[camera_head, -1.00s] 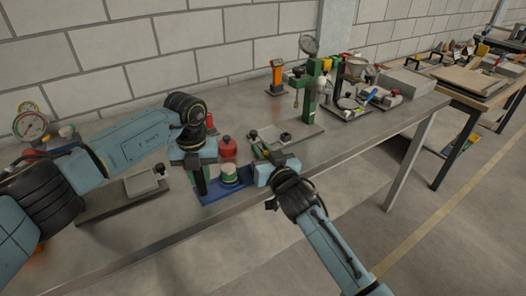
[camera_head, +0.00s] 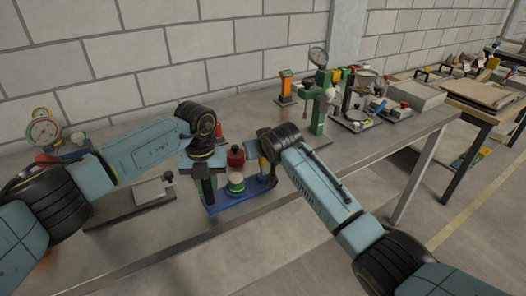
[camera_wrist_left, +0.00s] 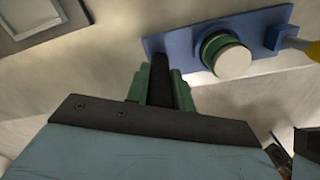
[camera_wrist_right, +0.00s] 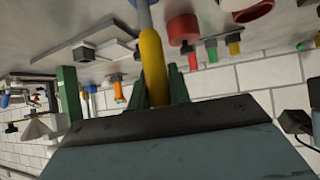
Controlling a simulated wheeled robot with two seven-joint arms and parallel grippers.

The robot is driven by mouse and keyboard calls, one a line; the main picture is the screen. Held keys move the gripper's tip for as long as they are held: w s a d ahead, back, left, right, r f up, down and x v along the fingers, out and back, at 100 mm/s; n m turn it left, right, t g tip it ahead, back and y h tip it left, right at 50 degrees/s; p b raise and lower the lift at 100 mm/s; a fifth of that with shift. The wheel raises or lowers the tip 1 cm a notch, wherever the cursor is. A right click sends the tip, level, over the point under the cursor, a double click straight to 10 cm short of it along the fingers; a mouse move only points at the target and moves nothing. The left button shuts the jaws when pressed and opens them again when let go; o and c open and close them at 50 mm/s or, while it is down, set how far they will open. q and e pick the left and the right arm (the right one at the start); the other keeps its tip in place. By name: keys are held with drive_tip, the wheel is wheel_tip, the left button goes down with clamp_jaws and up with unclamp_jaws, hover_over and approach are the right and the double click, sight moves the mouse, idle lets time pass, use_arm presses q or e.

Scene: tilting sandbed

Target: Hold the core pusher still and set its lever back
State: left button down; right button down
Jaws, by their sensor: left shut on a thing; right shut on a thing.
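The core pusher has a blue base (camera_head: 222,206) on the bench, with a green, white-topped cylinder (camera_wrist_left: 228,57) on it. My left gripper (camera_head: 208,190) is shut on a dark upright part (camera_wrist_left: 160,72) at the left end of the base; its green fingers lie on both sides of it in the left wrist view. The lever's yellow grip (camera_wrist_right: 153,62) on a grey rod (camera_wrist_right: 145,16) lies between the fingers of my right gripper (camera_wrist_right: 157,88), which is shut on it. In the head view my right wrist mostly hides this gripper, and the yellow grip (camera_head: 263,166) shows beside it.
A red item (camera_head: 235,158) stands close behind the cylinder. A grey plate (camera_head: 150,192) lies to the left, with a pressure gauge (camera_head: 43,131) beyond. A green stand (camera_head: 320,105) is at the back right. The bench front edge is clear.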

drive_tip(key=shift+w+a+f+g+h, duration=0.15)
drive_tip(key=shift+w+f+g+h, duration=0.2)
drive_tip(key=shift+g, duration=0.25)
drive_tip(key=c, duration=1.3)
unclamp_jaws()
drive_tip(key=shift+r, duration=0.1)
drive_tip(key=shift+r, duration=0.1)
drive_tip(key=v, duration=1.1)
drive_tip(key=shift+s+r, duration=0.25)
drive_tip(key=shift+s, duration=0.05)
use_arm(q)
drive_tip(key=c, duration=1.1)
unclamp_jaws()
